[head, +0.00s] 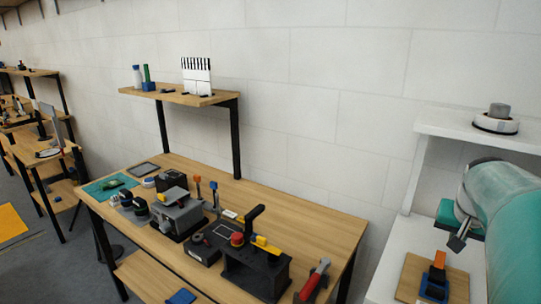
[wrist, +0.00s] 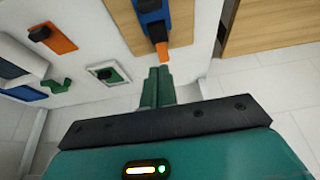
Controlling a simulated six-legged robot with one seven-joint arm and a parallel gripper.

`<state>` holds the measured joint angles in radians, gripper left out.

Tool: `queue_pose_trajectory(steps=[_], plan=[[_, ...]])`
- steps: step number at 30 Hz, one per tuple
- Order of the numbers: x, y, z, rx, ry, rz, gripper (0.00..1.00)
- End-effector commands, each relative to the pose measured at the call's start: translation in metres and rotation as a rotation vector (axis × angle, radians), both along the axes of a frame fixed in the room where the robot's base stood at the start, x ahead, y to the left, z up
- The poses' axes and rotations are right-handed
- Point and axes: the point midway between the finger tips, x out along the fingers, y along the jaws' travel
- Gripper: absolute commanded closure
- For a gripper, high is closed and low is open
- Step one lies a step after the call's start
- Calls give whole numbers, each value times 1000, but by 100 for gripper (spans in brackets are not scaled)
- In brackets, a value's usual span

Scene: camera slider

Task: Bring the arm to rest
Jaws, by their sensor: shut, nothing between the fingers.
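My gripper (wrist: 159,72) shows in the wrist view with its two green fingers together and nothing between them. Its tips are near the orange end of a blue-and-orange device (wrist: 153,17) on a wooden board (wrist: 184,30); I cannot tell the height gap. In the head view, my teal arm (head: 508,205) reaches in from the right edge, above the white bench. The device (head: 436,278) and its board (head: 406,287) show below it. The fingertips are hard to make out in the head view.
A wooden workbench (head: 315,222) crowded with devices is to the left, under a wall shelf (head: 170,97). In the wrist view, an orange-and-black part (wrist: 52,40) and a green-white piece (wrist: 110,73) lie on the white surface.

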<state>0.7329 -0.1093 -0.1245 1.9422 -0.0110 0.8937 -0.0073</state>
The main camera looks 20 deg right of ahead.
Motion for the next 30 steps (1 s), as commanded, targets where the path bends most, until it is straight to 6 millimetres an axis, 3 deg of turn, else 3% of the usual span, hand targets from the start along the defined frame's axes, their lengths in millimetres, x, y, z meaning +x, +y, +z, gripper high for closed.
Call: queue_pose_trajectory(steps=[2, 5, 8, 11, 15, 19, 21, 24, 30], plan=[[3, 7, 1, -1, -2, 15, 100], [12, 36, 4, -2, -10, 73, 100], [24, 92, 6, -4, -23, 182, 100], [27, 161, 5, -7, -37, 325, 100], [14, 250, -4, -14, -54, 526, 100], [-12, 315, -18, -22, -65, 695, 100], [-25, 338, -25, -27, -70, 764, 100], [-38, 357, -33, -32, -73, 825, 100], [-43, 363, -37, -33, -73, 848, 100]])
